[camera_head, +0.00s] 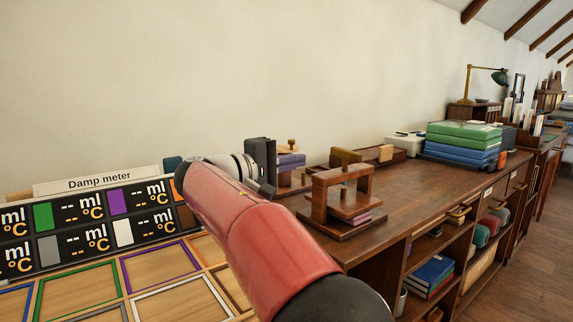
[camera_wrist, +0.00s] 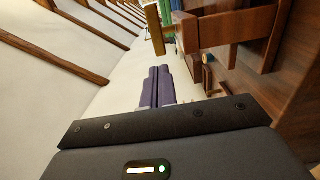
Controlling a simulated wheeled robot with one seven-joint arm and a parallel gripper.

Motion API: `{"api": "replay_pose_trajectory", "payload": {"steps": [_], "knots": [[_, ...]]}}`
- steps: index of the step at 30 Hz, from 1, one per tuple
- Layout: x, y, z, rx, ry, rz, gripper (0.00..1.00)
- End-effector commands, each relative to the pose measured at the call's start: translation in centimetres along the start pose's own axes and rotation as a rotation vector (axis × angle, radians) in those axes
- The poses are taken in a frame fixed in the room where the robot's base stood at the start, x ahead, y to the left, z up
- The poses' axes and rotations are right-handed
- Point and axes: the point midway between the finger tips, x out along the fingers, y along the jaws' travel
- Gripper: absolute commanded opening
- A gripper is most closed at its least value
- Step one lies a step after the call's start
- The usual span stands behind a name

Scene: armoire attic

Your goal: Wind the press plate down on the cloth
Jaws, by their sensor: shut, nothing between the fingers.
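The wooden press (camera_head: 322,188) stands on the bench top, with a crossbar on posts over a base board. A wooden bar handle (camera_head: 345,157) sits above the crossbar; it also shows in the wrist view (camera_wrist: 154,30). A folded pinkish-purple cloth (camera_head: 361,218) shows at the base, partly hidden by the frame. I cannot tell the gap between plate and cloth. My gripper (camera_head: 303,160) is left of the press, its purple-grey fingers shut and empty. In the wrist view its fingers (camera_wrist: 158,70) point towards the handle, apart from it.
A wooden item with a round knob (camera_head: 291,146) stands behind my gripper. A damp meter board (camera_head: 100,215) and coloured frames lie at left. Green and blue boxes (camera_head: 462,142) and a white item (camera_head: 404,144) stand farther right. The bench between is mostly clear.

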Motion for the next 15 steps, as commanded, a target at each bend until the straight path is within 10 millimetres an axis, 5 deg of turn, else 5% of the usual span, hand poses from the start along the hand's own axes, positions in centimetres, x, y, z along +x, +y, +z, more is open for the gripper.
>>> {"api": "replay_pose_trajectory", "payload": {"steps": [6, 15], "knots": [[4.9, 0.0, 0.1, 0.002, -0.004, 0.000, 0.00], [8.6, 0.1, 0.1, 0.003, -0.002, 0.000, 0.00]]}}
